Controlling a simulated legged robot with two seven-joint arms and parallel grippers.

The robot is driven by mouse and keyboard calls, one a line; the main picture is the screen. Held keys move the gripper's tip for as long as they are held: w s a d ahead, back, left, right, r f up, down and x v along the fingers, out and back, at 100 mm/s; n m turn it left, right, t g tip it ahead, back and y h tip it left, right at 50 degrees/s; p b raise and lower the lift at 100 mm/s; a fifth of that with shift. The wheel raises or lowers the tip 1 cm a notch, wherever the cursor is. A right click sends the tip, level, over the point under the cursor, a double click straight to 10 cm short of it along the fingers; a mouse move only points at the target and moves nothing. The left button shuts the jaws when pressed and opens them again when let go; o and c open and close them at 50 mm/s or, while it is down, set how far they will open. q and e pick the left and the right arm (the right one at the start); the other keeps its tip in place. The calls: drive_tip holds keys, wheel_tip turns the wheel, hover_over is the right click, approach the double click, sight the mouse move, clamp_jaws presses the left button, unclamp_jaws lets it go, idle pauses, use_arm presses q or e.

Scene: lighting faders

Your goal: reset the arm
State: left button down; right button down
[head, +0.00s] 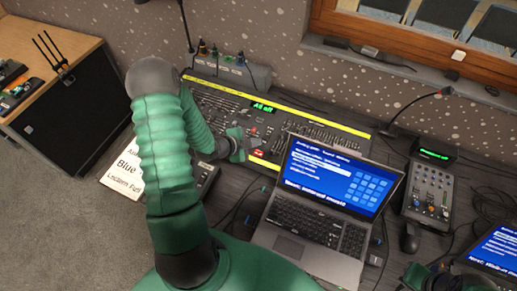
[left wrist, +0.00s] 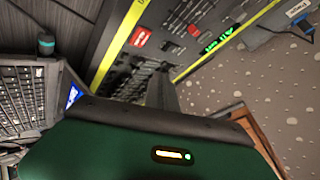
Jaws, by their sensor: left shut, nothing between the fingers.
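My left arm, green and dark grey, reaches from the bottom of the head view up over the desk and bends back down. My left gripper (head: 240,145) is shut and empty at the lighting console (head: 330,131), near its front edge by the laptop's top left corner. I cannot tell whether it touches the console. In the left wrist view its dark fingers (left wrist: 162,92) show before the console (left wrist: 130,75) with its yellow strips. A green and dark part of my right arm shows at the bottom right of the head view; its fingers are not clear.
An open laptop (head: 308,215) stands close in front of the console. A small mixer (head: 430,190), a mouse (head: 410,237) and a gooseneck microphone (head: 420,105) are at right. A window ledge (head: 400,65) runs behind.

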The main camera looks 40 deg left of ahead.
use_arm(q)
drive_tip(key=shift+r, duration=0.2)
use_arm(e)
drive_tip(key=shift+r, duration=0.15)
use_arm(q)
drive_tip(key=s+d+r+n+g, duration=0.3)
drive_tip(key=s+d+r+n, duration=0.2)
drive_tip(key=d, duration=0.5)
drive_tip(key=s+d+r+n+g+y, duration=0.1)
drive_tip(key=s+d+r+n+g, duration=0.3)
drive_tip(key=d+r, duration=0.3)
drive_tip(key=s+d+n, duration=0.1)
drive_tip(key=d, duration=0.2)
drive_tip(key=shift+s, duration=0.3)
use_arm(e)
drive_tip(key=shift+d, duration=0.3)
